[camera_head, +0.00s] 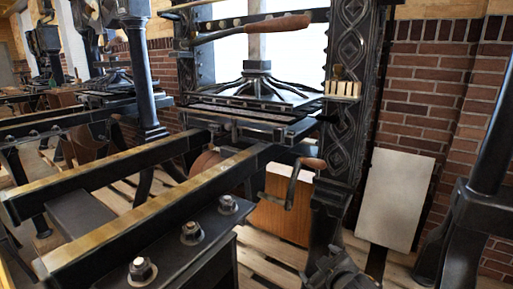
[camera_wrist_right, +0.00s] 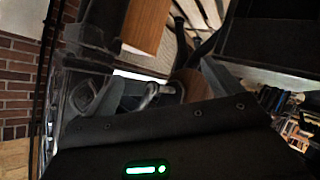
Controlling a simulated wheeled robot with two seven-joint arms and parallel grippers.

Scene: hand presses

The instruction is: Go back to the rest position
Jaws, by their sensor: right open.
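My right gripper (camera_head: 338,268) shows dark at the bottom of the head view, just right of the middle, in front of the press's dark leg. It is open, and I see nothing held in it. A metal crank with a wooden handle (camera_head: 313,163) stands above and to the left of it, apart from it. The crank's bent rod (camera_wrist_right: 150,95) also shows in the right wrist view, beyond the dark wrist housing with its green light. My left gripper is in neither view.
A black hand press (camera_head: 258,90) with a long wooden-handled lever (camera_head: 270,27) stands ahead. Its rails (camera_head: 150,212) run toward me on the left. A pale board (camera_head: 396,198) leans on the brick wall (camera_head: 432,75). A brown wooden panel (camera_head: 278,215) stands under the press.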

